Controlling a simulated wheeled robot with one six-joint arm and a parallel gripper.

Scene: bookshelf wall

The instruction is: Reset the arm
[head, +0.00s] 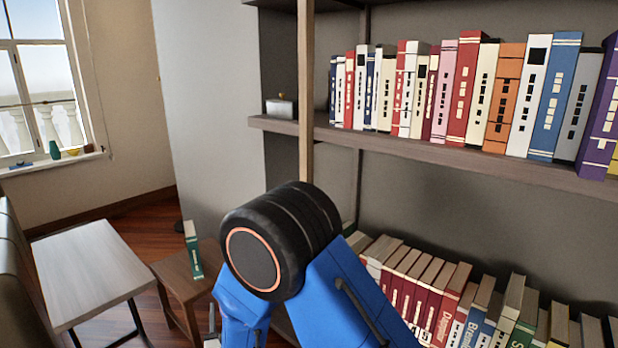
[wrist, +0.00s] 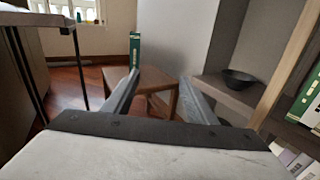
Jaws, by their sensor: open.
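My gripper (wrist: 159,78) shows in the wrist view with its two grey fingers spread apart and nothing between them. Beyond the fingers is a small wooden side table (wrist: 152,77). A green book (wrist: 135,50) stands upright on it, just past the left fingertip in the picture and apart from it. In the head view my blue arm with its black joint is folded in front of the shelves, and the gripper itself cannot be made out. The green book (head: 192,250) also shows there, upright on the wooden side table (head: 183,283).
A tall bookshelf (head: 450,160) fills the right, with rows of books on two levels, close to my arm. A white-topped table (head: 88,262) stands at left. A dark bowl (wrist: 240,78) sits on a low shelf. Some wooden floor (head: 118,230) is clear.

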